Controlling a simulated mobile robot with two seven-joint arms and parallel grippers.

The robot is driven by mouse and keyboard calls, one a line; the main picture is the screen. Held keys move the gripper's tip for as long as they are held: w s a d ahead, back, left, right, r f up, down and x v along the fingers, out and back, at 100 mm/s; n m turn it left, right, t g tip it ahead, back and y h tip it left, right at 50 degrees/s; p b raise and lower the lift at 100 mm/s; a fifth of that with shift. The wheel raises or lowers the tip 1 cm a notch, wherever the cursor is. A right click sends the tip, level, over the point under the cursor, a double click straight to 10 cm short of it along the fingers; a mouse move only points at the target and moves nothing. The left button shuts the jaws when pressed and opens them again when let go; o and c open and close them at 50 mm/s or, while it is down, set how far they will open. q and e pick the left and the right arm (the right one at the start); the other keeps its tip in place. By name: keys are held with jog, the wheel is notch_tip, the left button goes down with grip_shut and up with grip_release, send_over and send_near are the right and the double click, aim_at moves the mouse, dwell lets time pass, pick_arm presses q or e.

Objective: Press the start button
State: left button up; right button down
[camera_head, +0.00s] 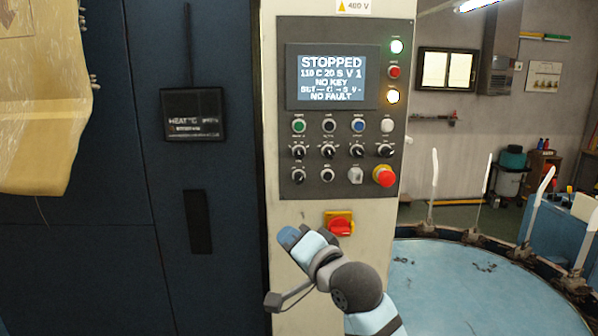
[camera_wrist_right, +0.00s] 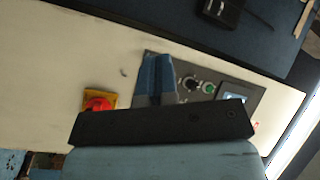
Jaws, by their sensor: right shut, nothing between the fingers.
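The control panel (camera_head: 341,165) on the pale machine column has a screen reading STOPPED, NO KEY, NO FAULT. A green push button (camera_head: 299,126) is at the left of the panel's top button row; its label is too small to read. A green button (camera_wrist_right: 208,87) also shows in the right wrist view. My right gripper (camera_head: 288,236) is shut and empty, below the panel's lower left edge and apart from the buttons. Its blue fingers (camera_wrist_right: 154,68) lie together in the right wrist view and cover part of the panel. My left gripper is not in view.
A red emergency button (camera_head: 384,175) sits at the panel's lower right. A red and yellow rotary switch (camera_head: 340,224) is below the panel, close to my right gripper. A round blue table (camera_head: 470,290) stands at right. Dark blue cabinet doors (camera_head: 100,250) fill the left.

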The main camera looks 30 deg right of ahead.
aim_at(299, 132)
notch_tip(299, 132, up, 18)
jog(key=d+m+t, duration=0.3)
jog(key=m+t, duration=0.2)
jog(key=t, duration=0.1)
jog(key=shift+w+f+m, duration=0.2)
jog(key=shift+m, duration=0.1)
jog(key=shift+w+d+b, duration=0.2)
jog(key=shift+w+d, duration=0.55)
jog(key=shift+w, duration=0.5)
jog(key=shift+w+d+b, duration=0.2)
jog(key=shift+w+d, duration=0.55)
jog(key=shift+w, duration=0.5)
jog(key=shift+w+d+b, duration=0.2)
jog(key=shift+w+d, duration=0.55)
jog(key=shift+w, duration=0.5)
jog(key=shift+w, duration=0.1)
jog(key=shift+w+d, duration=0.2)
jog(key=shift+w, duration=0.05)
